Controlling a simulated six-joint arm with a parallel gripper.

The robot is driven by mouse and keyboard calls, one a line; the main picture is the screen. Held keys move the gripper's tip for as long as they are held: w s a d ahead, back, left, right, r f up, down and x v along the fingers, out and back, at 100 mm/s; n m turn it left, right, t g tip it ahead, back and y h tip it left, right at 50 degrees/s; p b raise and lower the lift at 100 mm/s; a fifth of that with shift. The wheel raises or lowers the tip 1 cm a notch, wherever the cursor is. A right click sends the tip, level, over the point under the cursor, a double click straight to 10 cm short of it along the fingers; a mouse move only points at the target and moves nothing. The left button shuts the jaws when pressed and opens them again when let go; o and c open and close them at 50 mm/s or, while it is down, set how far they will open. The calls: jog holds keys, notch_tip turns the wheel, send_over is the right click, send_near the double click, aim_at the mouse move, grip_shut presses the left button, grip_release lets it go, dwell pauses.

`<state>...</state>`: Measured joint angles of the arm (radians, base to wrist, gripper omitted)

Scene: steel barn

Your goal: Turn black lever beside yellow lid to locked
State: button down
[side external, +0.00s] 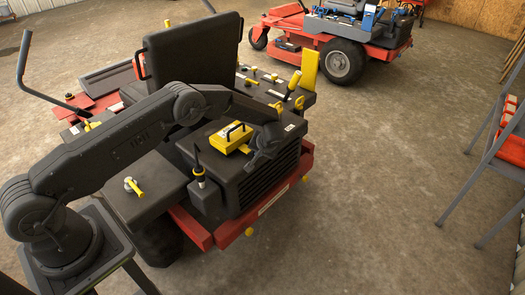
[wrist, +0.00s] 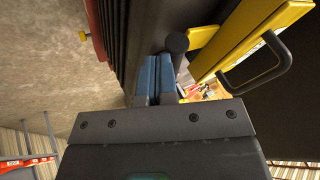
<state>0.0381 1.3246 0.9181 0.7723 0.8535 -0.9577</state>
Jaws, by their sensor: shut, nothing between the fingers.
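The yellow lid (side external: 224,141), with a black loop handle, lies on the black engine housing of a red mower. In the wrist view the lid (wrist: 252,38) is at upper right. A black round-ended rod (wrist: 177,42), which looks like the lever, stands beside it near a short yellow piece. My gripper (side external: 256,160) is beside the lid, over the housing's right edge. In the wrist view its blue fingers (wrist: 153,78) are shut and empty, close to the rod; contact cannot be told. In the side view I cannot make out the rod behind my gripper.
A black upright stick with a yellow collar (side external: 199,171) stands at the housing's left front. A red bumper (side external: 262,200) runs below the grille. Yellow-handled controls and the seat (side external: 190,50) are behind.

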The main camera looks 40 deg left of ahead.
jog(key=m, duration=0.1)
jog(key=s+a+m+t, duration=0.1)
jog(key=shift+a+m+h, duration=0.25)
jog(key=shift+m+h, duration=0.05)
jog(key=shift+h, duration=0.1)
jog(key=shift+s+a, duration=0.2)
jog(key=shift+a, duration=0.15)
